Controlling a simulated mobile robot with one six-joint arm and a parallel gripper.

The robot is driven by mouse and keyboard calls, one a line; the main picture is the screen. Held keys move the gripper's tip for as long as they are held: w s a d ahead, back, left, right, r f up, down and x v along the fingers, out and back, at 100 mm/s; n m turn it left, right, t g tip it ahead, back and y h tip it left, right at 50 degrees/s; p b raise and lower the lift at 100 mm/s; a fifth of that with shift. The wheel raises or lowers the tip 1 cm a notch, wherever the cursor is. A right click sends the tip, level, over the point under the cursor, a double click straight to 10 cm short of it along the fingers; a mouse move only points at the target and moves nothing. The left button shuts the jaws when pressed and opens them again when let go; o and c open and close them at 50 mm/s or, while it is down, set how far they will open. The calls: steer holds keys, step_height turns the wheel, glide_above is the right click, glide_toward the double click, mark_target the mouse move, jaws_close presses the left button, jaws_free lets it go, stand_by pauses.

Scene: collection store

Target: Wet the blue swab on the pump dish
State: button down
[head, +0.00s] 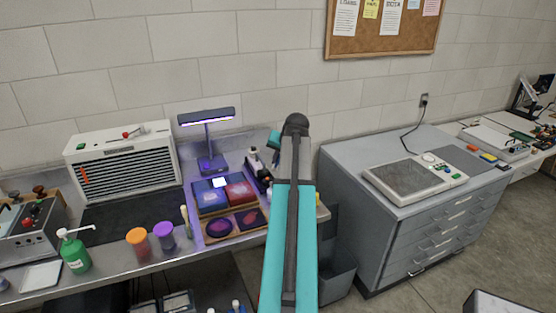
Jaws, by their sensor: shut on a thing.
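My gripper (262,178) is small and partly hidden behind my arm, over the bench just right of the dark tray. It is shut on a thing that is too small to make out. A green bottle with a white pump top (76,254) stands at the left front of the bench, well left of my gripper. A white shallow dish (41,276) lies left of the bottle. No separate pump dish can be told apart. I cannot identify the blue swab.
An orange cup (138,243) and a purple cup (164,236) stand at the bench front. A lit lamp (211,162) stands behind a tray with dark blue and red pieces (223,195). A slatted white unit (121,156) is at the back. A grey drawer cabinet (425,232) stands right.

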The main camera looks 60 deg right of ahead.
steer(key=shift+f+b, duration=1.2)
steer(key=shift+f, duration=1.35)
steer(key=shift+f+b, duration=0.5)
steer(key=shift+f, duration=0.45)
stand_by(0.9)
steer(key=shift+r, duration=0.15)
steer(key=shift+r+p, duration=1.9)
steer(key=shift+r, duration=1.5)
steer(key=shift+w+a, duration=0.1)
steer(key=w+a+f+n+y+b, duration=0.1)
steer(key=w+a+n+b, duration=0.1)
steer(key=w+a, duration=0.65)
steer(key=w+a+f+n+t+y+b, duration=0.1)
steer(key=w+a+n+y, duration=0.3)
steer(key=a, duration=0.7)
steer(key=w+a+f+n+h+b, duration=0.1)
steer(key=w+a+f+b, duration=0.1)
steer(key=w+a, duration=0.65)
steer(key=w+a+f+n+y+b, duration=0.1)
steer(key=a+n+b, duration=0.1)
steer(key=a, duration=1)
steer(key=w+a+f+n+y+b, duration=0.1)
steer(key=a+n+y, duration=0.1)
steer(key=a, duration=1.1)
steer(key=w+a+f+n+g+y+b, duration=0.1)
steer(key=a+n, duration=0.3)
steer(key=a, duration=0.9)
steer(key=shift+w+n+b, duration=0.3)
steer(key=shift+w+b, duration=0.2)
steer(key=shift+b, duration=0.3)
